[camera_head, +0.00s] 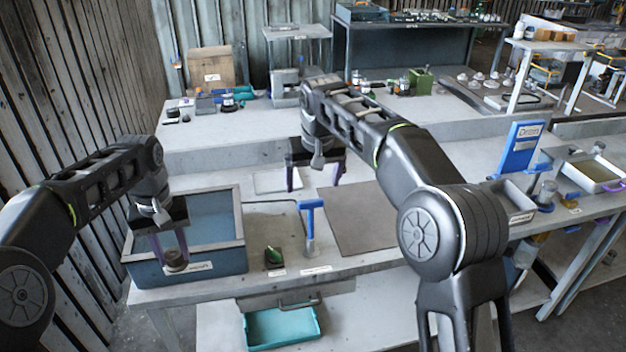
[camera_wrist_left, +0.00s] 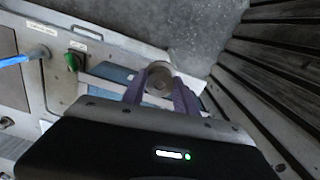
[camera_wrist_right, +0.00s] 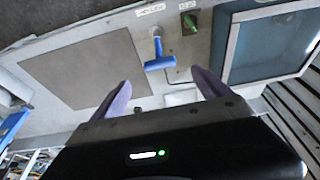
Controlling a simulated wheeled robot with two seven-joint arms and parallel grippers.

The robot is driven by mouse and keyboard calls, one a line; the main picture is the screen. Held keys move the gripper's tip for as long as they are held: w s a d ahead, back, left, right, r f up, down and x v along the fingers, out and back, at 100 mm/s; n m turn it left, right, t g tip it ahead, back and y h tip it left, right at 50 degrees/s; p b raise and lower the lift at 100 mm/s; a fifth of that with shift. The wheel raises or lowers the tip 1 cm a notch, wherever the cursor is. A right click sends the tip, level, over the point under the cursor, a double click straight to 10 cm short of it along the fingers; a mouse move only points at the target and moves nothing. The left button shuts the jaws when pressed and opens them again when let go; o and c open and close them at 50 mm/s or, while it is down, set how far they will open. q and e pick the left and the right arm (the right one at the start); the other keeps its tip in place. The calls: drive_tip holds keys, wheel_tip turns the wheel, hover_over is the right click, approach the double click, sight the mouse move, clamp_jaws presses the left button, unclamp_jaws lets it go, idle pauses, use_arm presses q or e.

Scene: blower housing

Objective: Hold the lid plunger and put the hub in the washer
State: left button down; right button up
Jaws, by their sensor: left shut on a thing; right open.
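The washer (camera_head: 238,225) is a blue-grey box with a pale rim at the left of the table. Its inside looks blue; I cannot tell whether a clear lid covers it. My left gripper (camera_head: 172,252) is shut on a round grey metal hub (camera_head: 176,261), in front of the washer's front wall. The hub also shows between the fingers in the left wrist view (camera_wrist_left: 158,84). A blue T-handle on a metal stem, apparently the lid plunger (camera_head: 311,218), stands upright right of the washer. My right gripper (camera_head: 314,186) is open and empty, above and behind the plunger.
A small green switch (camera_head: 274,256) sits between washer and plunger. A flat grey-brown mat (camera_head: 370,222) lies right of the plunger. A teal drawer or tray (camera_head: 282,327) is below the table front. A blue sign stand (camera_head: 521,148) and trays are at the right.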

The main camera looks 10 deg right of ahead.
sight(310, 209)
drive_tip(key=shift+f, duration=0.1)
drive_tip(key=x, duration=1.2)
drive_tip(key=c, duration=1.4)
drive_tip(key=shift+c, duration=0.2)
